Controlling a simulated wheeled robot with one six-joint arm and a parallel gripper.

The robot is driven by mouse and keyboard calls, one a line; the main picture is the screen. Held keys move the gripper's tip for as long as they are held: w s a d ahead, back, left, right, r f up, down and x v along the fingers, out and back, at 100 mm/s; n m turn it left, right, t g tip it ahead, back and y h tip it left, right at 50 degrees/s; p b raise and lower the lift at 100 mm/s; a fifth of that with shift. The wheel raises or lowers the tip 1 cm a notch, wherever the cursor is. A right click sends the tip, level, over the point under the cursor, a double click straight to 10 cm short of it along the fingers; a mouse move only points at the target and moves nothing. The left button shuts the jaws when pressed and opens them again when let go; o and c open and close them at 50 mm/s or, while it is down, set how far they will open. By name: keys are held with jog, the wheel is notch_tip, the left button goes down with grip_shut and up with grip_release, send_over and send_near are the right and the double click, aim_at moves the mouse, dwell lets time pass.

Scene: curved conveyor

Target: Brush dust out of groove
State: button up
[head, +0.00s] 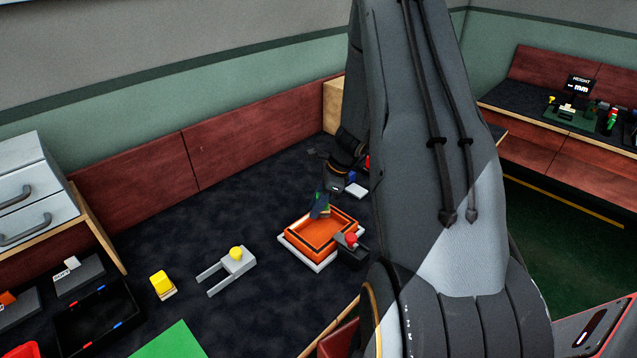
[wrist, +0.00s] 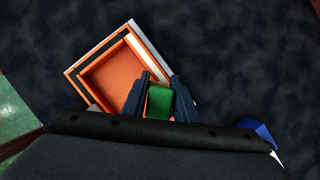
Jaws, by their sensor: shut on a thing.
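The orange square frame (head: 300,248) lies on a white base on the dark table in the head view. It also shows in the wrist view (wrist: 108,75), with a dark groove running along its rim. My gripper (head: 319,207) is over the frame's far side. In the wrist view my gripper (wrist: 160,88) is shut on a green block-like thing (wrist: 159,102), which looks like the brush's handle. The green thing is over the frame's near right corner there. Its lower end and any bristles are hidden, so I cannot tell whether it touches the groove. I cannot make out dust.
A dark block with a red knob (head: 351,239) stands against the frame's right side. A grey fork with a yellow knob (head: 236,254), a yellow block (head: 160,282) and a black tray (head: 70,322) lie to the left. Bare table separates the fork from the frame.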

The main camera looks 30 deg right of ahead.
aim_at(318, 195)
notch_tip(318, 195, up, 3)
jog(key=shift+d+f+p, duration=0.1)
jog(key=shift+f+p, duration=0.1)
jog(key=shift+p, duration=0.45)
jog(key=shift+s+r+p, duration=0.1)
jog(key=shift+r+p, duration=2.05)
jog(key=shift+r, duration=0.65)
jog(key=shift+f, duration=0.1)
